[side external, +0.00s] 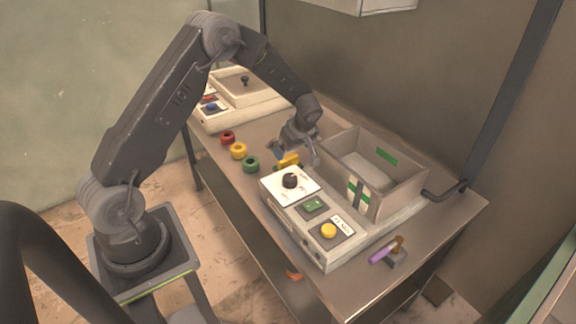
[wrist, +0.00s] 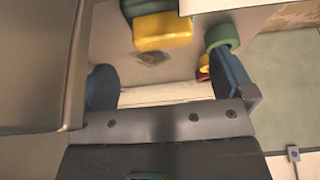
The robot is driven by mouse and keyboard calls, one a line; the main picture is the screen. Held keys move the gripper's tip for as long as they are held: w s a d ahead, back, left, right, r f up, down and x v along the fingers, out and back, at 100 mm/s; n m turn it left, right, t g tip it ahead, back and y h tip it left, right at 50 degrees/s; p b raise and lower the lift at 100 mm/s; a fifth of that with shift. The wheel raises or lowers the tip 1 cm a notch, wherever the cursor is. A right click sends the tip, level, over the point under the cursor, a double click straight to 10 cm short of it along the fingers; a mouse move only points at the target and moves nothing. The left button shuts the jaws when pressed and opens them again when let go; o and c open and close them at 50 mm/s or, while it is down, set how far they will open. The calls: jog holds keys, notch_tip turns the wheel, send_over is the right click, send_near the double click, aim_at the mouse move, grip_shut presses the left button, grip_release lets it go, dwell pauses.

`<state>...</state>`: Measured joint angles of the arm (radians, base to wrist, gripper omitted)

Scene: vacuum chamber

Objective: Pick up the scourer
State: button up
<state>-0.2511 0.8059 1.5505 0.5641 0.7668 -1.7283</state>
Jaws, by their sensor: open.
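The scourer (side external: 288,160) looks like a small yellow block with some green, lying on the bench beside the control box. In the wrist view the scourer's yellow part (wrist: 162,32) shows near the top, with green next to it at the picture's edge. My gripper (side external: 296,156) is low over the bench close to the scourer, which it partly hides in the side view. Its two blue-padded fingers (wrist: 167,85) stand wide apart and nothing shows between them. In the wrist view the scourer lies above the gap between the fingers, apart from them.
A white control box (side external: 310,232) with a knob and buttons stands close by, and an open grey bin (side external: 408,190) is behind it. Green (side external: 251,164), yellow (side external: 238,151) and red (side external: 227,138) rings line the bench left of my gripper. A purple-handled object (side external: 384,251) lies front right.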

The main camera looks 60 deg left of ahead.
aim_at(288, 157)
jog(key=shift+x, duration=3)
jog(key=shift+s+a, duration=0.15)
jog(key=shift+c, duration=0.3)
jog(key=shift+r, duration=0.1)
jog(key=c, duration=0.9)
jog(key=shift+o, duration=0.2)
jog(key=shift+r, duration=0.55)
notch_tip(288, 157, up, 3)
jog(key=shift+f, duration=0.15)
jog(key=s+a+r, duration=0.7)
jog(key=s, duration=0.2)
jog(key=shift+a, duration=0.2)
